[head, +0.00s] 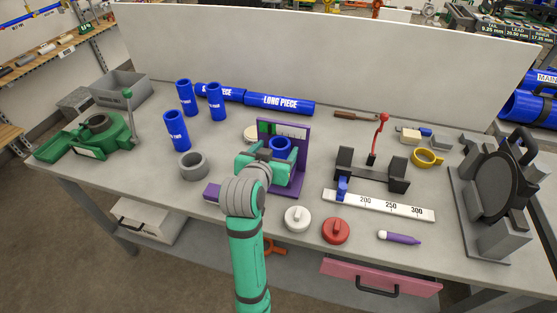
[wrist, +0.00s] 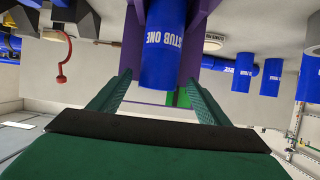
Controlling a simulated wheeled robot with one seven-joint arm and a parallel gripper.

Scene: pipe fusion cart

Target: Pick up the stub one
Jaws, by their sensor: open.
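Stub one (head: 281,144) is a short blue pipe piece at the purple stand (head: 297,130). Its white STUB ONE lettering shows in the wrist view (wrist: 165,50), which looks upside down. My green gripper (head: 268,165) is in front of the stand at the stub. In the wrist view the two ribbed fingers (wrist: 163,97) are open, one on each side of the stub's end. Gaps show beside the stub, so I see no clear grip. The stub's lower part is hidden by my gripper in the head view.
Several blue pipe pieces (head: 176,130) stand to the left, near a grey ring (head: 194,165). Long blue pipes (head: 279,103) lie behind. A black clamp with a red lever (head: 378,140) and a white ruler (head: 379,205) are to the right. White (head: 297,218) and red (head: 335,230) caps lie in front.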

